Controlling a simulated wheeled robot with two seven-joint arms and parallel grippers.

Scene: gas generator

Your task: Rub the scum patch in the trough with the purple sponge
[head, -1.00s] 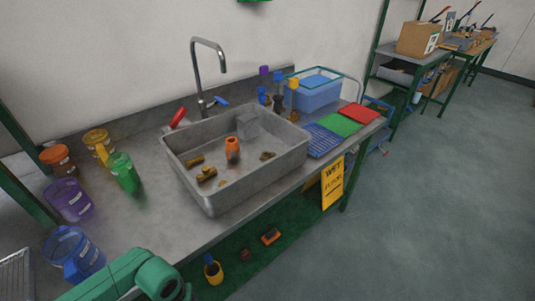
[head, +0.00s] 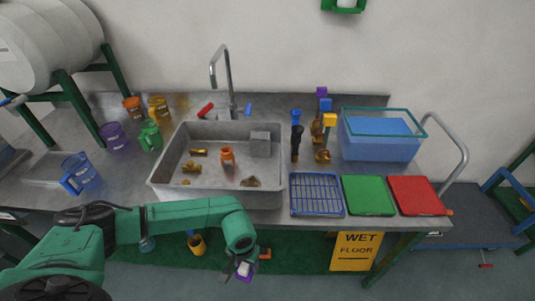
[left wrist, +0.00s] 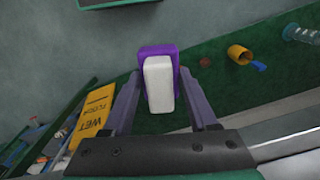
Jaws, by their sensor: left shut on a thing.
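My left gripper (head: 243,268) hangs in front of the bench, below its front edge. In the left wrist view the left gripper (left wrist: 160,95) is shut on the purple sponge (left wrist: 158,49), which has a white block-like face toward the camera. In the head view the purple sponge (head: 246,275) is small and partly hidden by the gripper. The grey trough (head: 205,194) is set in the bench above and behind the gripper. A dark brownish patch (head: 250,182), perhaps the scum, lies near its front right corner. My right gripper is out of view.
Inside the trough are an orange bottle (head: 227,155), brass fittings (head: 191,167) and a grey block (head: 260,144). The tap (head: 222,75) rises behind. A blue rack (head: 317,194), green board (head: 367,195) and red board (head: 418,195) lie right. A yellow sign (head: 355,251) hangs below.

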